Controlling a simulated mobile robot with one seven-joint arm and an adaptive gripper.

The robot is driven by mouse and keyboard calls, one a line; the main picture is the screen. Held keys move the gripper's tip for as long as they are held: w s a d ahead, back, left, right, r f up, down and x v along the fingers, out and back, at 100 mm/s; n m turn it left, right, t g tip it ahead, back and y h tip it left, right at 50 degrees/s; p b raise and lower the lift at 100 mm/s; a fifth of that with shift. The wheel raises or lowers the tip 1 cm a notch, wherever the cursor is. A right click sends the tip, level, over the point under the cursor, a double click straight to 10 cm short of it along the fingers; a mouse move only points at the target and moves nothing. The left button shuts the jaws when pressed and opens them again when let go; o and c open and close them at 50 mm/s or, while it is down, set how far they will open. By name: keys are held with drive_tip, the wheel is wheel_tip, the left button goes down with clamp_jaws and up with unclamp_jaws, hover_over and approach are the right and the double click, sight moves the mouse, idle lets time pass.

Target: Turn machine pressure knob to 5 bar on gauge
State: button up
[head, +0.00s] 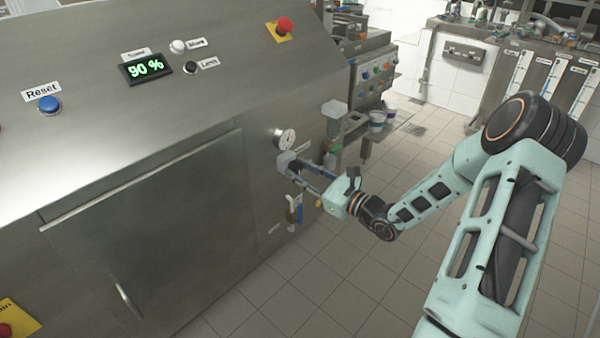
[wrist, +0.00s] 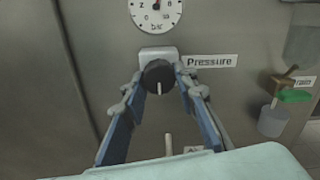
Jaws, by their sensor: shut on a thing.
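The black pressure knob (wrist: 158,77) sits on a pale square mount beside a "Pressure" label, in the middle of the wrist view. A white mark on it points down. My gripper (wrist: 160,80) has its two fingers around the knob, one on each side, shut on it.
The steel machine (head: 150,190) fills the left, with a Speed display (head: 146,67) reading 90 %, a blue Reset button (head: 50,104) and a red emergency button (head: 285,25). Tiled floor on the right is clear.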

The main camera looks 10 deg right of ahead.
drive_tip(key=shift+n+b, duration=0.45)
drive_tip(key=shift+n, duration=0.65)
drive_tip(key=o, duration=1.2)
drive_tip(key=shift+c, duration=0.2)
drive_tip(key=v, duration=1.2)
